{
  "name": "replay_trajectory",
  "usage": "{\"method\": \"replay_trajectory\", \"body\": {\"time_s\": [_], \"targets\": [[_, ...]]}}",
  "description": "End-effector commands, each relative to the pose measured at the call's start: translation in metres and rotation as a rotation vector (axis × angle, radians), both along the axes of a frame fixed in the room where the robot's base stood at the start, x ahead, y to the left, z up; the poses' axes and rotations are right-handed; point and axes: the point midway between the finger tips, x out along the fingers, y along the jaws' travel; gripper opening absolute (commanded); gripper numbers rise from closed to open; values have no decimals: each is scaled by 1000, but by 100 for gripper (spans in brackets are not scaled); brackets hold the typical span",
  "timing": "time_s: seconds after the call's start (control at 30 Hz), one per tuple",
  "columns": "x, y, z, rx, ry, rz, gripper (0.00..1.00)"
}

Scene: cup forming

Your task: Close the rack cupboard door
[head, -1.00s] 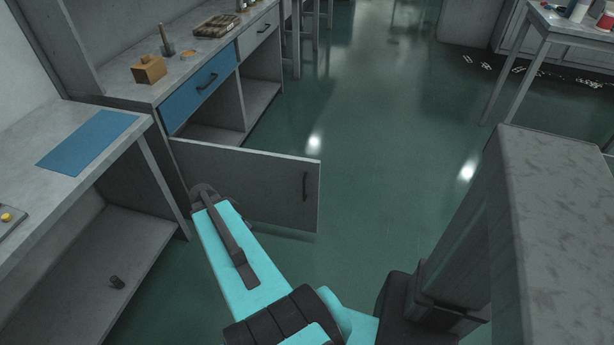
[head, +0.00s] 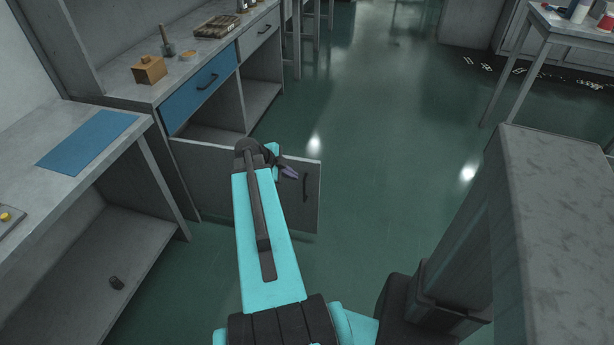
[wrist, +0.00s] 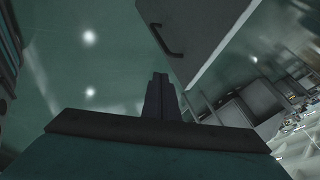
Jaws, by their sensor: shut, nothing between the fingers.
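The grey cupboard door (head: 213,176) stands swung open from the cabinet below the blue drawer (head: 199,90). Its dark bar handle (head: 305,186) is near the free edge. In the head view my gripper (head: 291,173) is in front of the door, left of the handle; my arm hides the door's middle. In the wrist view my gripper (wrist: 160,92) is shut and empty, with the door (wrist: 205,30) and its handle (wrist: 165,42) ahead and to the right. I cannot tell whether the fingers touch the door.
The cabinet opening (head: 208,136) behind the door shows an empty shelf. A workbench with a blue mat (head: 88,139) stands at left. A tall grey block (head: 555,220) is at right. The green floor (head: 390,130) between is clear.

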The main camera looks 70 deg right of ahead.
Motion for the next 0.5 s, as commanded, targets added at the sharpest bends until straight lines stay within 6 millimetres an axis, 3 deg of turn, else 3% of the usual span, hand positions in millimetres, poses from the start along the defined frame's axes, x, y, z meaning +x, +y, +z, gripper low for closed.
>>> {"method": "replay_trajectory", "body": {"time_s": [0.27,0.5], "targets": [[-2,-4,-5,1,1,0,0],[-9,-15,-23,2,2,0,0]]}}
